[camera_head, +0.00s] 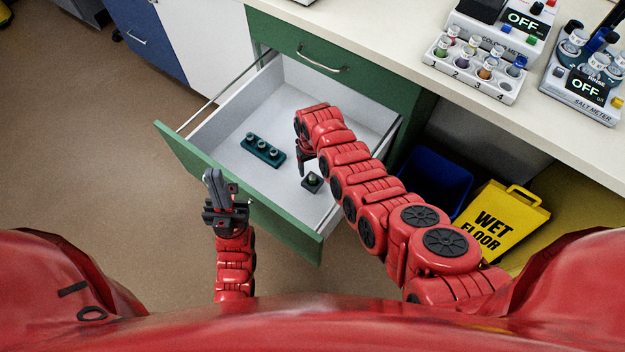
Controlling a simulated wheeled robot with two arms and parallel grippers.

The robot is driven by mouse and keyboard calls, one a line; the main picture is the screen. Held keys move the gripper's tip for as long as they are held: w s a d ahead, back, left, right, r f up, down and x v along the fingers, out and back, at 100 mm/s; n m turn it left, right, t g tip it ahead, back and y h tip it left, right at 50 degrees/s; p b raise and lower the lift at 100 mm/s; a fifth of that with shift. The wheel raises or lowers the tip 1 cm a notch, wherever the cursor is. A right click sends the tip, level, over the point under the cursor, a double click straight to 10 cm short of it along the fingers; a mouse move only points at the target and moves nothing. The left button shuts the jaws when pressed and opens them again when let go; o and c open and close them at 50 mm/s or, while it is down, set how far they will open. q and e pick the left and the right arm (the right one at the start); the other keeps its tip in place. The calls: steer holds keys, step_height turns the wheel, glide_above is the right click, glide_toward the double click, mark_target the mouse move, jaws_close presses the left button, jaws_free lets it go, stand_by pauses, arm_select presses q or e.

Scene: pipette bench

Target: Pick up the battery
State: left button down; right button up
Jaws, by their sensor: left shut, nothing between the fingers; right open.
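The green-fronted drawer (212,192) is pulled open. Inside it a dark teal holder (263,150) carries several short upright cylinders with pale tops. A small dark square block (312,182) with a raised middle lies near the drawer's right side. Which of these is the battery I cannot tell for sure. My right gripper (303,168) reaches down into the drawer, open, just up and left of the dark block; its arm hides part of the drawer's right side. My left gripper (213,183) is shut and empty, by the drawer's green front.
A blue bin (437,178) and a yellow wet floor sign (503,222) stand at right. The floor at left is clear.

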mark_target(312, 177)
steer(key=shift+f, duration=0.7)
step_height(312, 177, down, 4)
steer(key=b, duration=0.3)
steer(key=shift+d, duration=0.1)
steer(key=shift+r, duration=0.15)
steer(key=shift+c, duration=0.6)
jaws_close()
